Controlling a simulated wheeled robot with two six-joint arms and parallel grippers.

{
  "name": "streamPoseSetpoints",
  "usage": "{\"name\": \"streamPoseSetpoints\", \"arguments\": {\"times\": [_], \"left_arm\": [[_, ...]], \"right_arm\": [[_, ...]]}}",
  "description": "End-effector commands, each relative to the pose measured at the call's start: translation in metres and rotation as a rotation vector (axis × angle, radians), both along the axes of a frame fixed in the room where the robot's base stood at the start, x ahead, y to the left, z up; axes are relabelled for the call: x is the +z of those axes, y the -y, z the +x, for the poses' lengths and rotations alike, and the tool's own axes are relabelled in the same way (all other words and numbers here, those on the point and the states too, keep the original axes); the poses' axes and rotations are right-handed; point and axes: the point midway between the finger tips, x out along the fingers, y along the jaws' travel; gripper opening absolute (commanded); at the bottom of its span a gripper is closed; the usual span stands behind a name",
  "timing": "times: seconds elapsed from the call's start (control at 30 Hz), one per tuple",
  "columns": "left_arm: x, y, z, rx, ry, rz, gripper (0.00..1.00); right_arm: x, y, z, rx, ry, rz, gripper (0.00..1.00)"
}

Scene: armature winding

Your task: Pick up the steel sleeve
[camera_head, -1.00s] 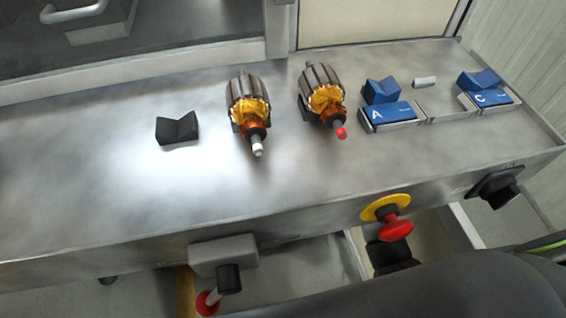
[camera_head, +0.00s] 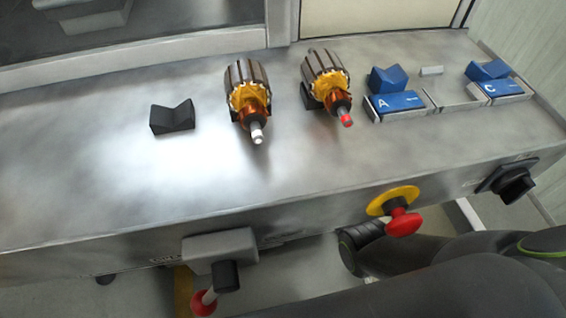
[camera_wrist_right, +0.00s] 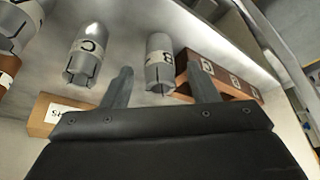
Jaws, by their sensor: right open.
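Slotted grey metal sleeves show in the right wrist view. One is marked C (camera_wrist_right: 86,55) and one is marked B (camera_wrist_right: 160,62); a third (camera_wrist_right: 15,35) is cut off at the upper left. I cannot tell which is the named steel sleeve. My right gripper (camera_wrist_right: 159,64) is open, its two fingers apart on either side of the B sleeve in the picture; whether they are level with it I cannot tell. My left gripper is not in view.
Reddish-brown marked blocks (camera_wrist_right: 220,75) and a labelled wooden block (camera_wrist_right: 58,114) stand near the sleeves. The bench (camera_head: 230,185) holds two armatures (camera_head: 247,95) (camera_head: 326,80), a black V-block (camera_head: 172,117) and blue blocks marked A (camera_head: 397,104) and C (camera_head: 502,89). A red stop button (camera_head: 403,222) juts from its front.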

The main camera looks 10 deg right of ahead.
Motion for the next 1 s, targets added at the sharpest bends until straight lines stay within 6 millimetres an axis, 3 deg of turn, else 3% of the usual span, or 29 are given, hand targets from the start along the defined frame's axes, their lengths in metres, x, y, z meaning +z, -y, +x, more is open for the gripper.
{"name": "streamPoseSetpoints", "arguments": {"times": [0.3,0.67,1.0], "left_arm": [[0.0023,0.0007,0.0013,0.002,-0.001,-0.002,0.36],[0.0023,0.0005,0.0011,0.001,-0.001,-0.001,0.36],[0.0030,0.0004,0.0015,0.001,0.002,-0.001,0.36]], "right_arm": [[-0.0031,-0.0009,0.0008,0.000,0.000,0.000,0.54],[-0.0031,-0.0006,0.0006,0.000,-0.001,-0.001,0.07],[-0.0006,-0.0006,0.0009,0.000,0.000,0.000,0.04]]}}
